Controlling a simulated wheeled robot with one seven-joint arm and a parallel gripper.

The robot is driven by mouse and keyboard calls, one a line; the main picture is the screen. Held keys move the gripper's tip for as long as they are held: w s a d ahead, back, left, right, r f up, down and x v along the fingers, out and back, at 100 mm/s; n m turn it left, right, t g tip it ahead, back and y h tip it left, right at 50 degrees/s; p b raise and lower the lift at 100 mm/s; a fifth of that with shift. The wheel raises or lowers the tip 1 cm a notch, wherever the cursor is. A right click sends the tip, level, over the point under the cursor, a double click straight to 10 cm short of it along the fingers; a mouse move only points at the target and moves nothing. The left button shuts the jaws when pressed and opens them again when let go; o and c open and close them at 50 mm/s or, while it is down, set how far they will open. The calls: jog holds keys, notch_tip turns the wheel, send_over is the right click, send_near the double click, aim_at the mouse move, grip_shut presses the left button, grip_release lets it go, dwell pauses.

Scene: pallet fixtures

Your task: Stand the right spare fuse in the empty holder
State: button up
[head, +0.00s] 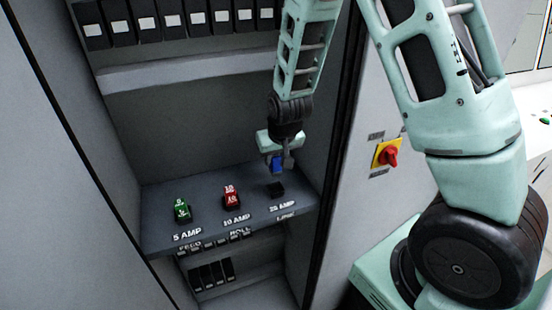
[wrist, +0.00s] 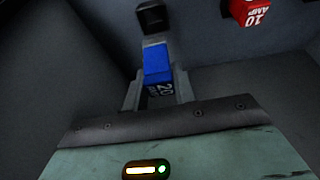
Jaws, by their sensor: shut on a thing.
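A blue fuse (head: 277,164) is held between the fingers of my gripper (head: 282,163), above the shelf at the right. In the wrist view the blue fuse (wrist: 157,64) shows a white "20" on its end, and my gripper (wrist: 158,88) is shut on it. The empty black holder (head: 276,190) stands on the shelf by the "20 AMP LINE" label, just below the fuse and apart from it. In the wrist view the holder (wrist: 152,17) lies beyond the fuse.
A red 10 amp fuse (head: 231,196) and a green 5 amp fuse (head: 181,211) stand in holders to the left on the grey shelf (head: 205,183). The cabinet's side wall is close on the right. Black binders (head: 145,22) line the upper shelf.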

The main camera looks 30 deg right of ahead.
aim_at(276, 175)
jog(key=shift+f+b, duration=2.95)
jog(key=shift+f, duration=0.7)
jog(key=shift+f+b, duration=0.3)
jog(key=shift+f, duration=0.05)
jog(key=o, duration=1.1)
jog(key=shift+r, duration=0.1)
jog(key=shift+p+v, duration=1.05)
jog(key=shift+v, duration=7.6)
